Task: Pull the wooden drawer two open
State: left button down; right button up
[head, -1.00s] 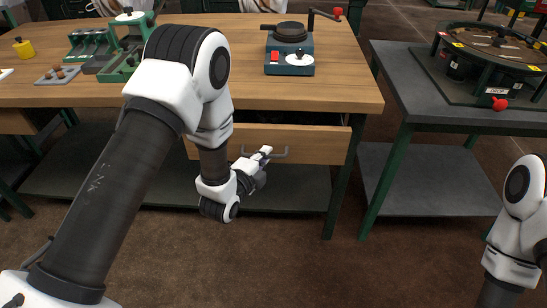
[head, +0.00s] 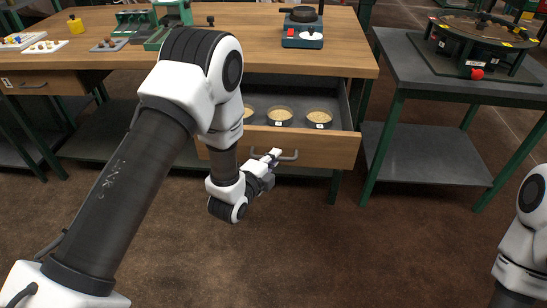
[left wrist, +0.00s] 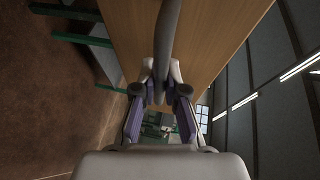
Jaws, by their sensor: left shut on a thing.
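The wooden drawer (head: 332,151) under the workbench is pulled well out in the head view. Its grey inside shows, with several round dishes of grainy tan material in it. My left gripper (head: 274,158) is at the grey bar handle (head: 291,156) on the drawer front. In the left wrist view the handle (left wrist: 170,35) runs between the fingers of the left gripper (left wrist: 160,88), which is shut on it. The left part of the drawer is hidden behind my left arm. My right gripper is not in view; only part of the right arm shows at the right edge.
The wooden workbench (head: 365,62) carries a small device with a red button (head: 302,36), a green rack and small trays. A second drawer front (head: 40,83) is at the left. A dark side table (head: 470,90) stands right. The brown floor in front is clear.

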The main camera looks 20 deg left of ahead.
pick_arm(q)
jog(key=shift+s+d, duration=0.1)
jog(key=shift+s, duration=0.25)
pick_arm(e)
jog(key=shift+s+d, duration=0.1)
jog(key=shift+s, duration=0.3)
pick_arm(q)
jog(key=c, duration=1.2)
grip_release()
jog(key=v, duration=1.2)
